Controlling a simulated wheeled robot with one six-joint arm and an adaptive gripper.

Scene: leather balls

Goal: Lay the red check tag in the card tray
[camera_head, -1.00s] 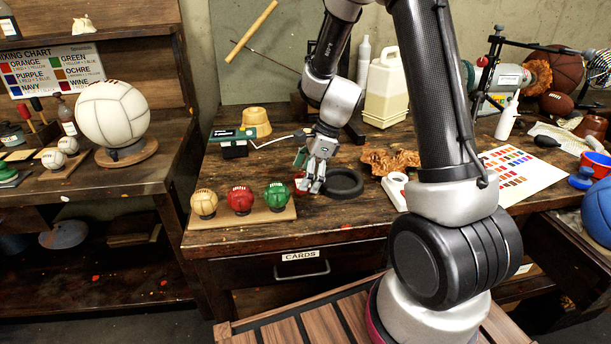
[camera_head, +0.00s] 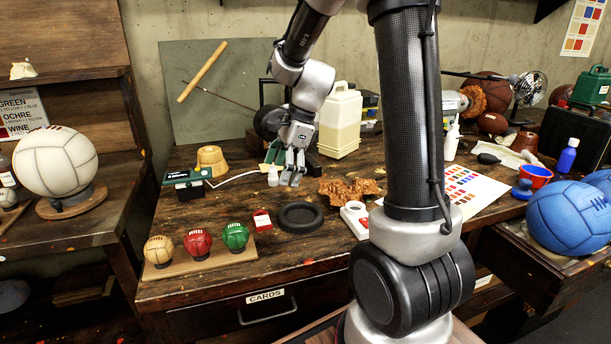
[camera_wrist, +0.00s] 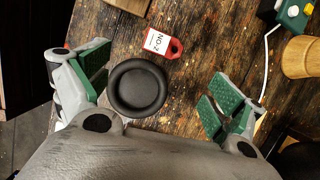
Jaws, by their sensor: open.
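The red check tag (camera_head: 262,219) lies flat on the workbench, left of a black round ring or dish (camera_head: 301,217). In the wrist view the tag (camera_wrist: 158,43) shows a white label reading NO-2 and a red end with a hole. My gripper (camera_head: 291,181) is open and empty, above and behind the tag in the head view. In the wrist view the black dish (camera_wrist: 137,88) lies between my spread fingers (camera_wrist: 158,82), with the tag just beyond it. A drawer front labelled CARDS (camera_head: 265,312) is shut below the bench edge; no separate card tray is clearly visible.
Three small balls, tan (camera_head: 159,250), red (camera_head: 198,243) and green (camera_head: 235,235), stand on a board left of the tag. A brown leather scrap (camera_head: 348,190) and a white device (camera_head: 354,220) lie right. An open drawer (camera_head: 515,262) juts out at right.

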